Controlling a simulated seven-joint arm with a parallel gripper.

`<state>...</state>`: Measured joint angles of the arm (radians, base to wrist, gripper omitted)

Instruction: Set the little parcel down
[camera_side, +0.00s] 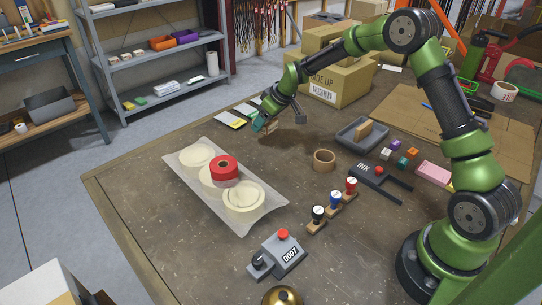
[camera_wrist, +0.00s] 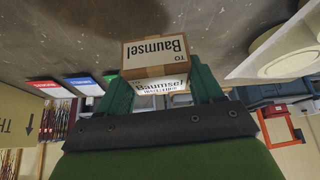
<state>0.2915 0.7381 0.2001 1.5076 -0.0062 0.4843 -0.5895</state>
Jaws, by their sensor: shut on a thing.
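My gripper (camera_wrist: 160,90) is shut on the little parcel (camera_wrist: 154,55), a small brown box with a white label reading "TO Baumsel". The parcel sits between the two green fingers in the wrist view. In the side view my gripper (camera_side: 265,124) is over the far part of the table (camera_side: 150,215), and the parcel (camera_side: 271,126) shows small at its fingertips. The parcel appears to be at or a little above the table surface; whether it touches cannot be told.
Colored cards (camera_side: 231,118) lie behind the gripper. Large cardboard boxes (camera_side: 340,80) and a grey tray (camera_side: 352,140) stand to the right.

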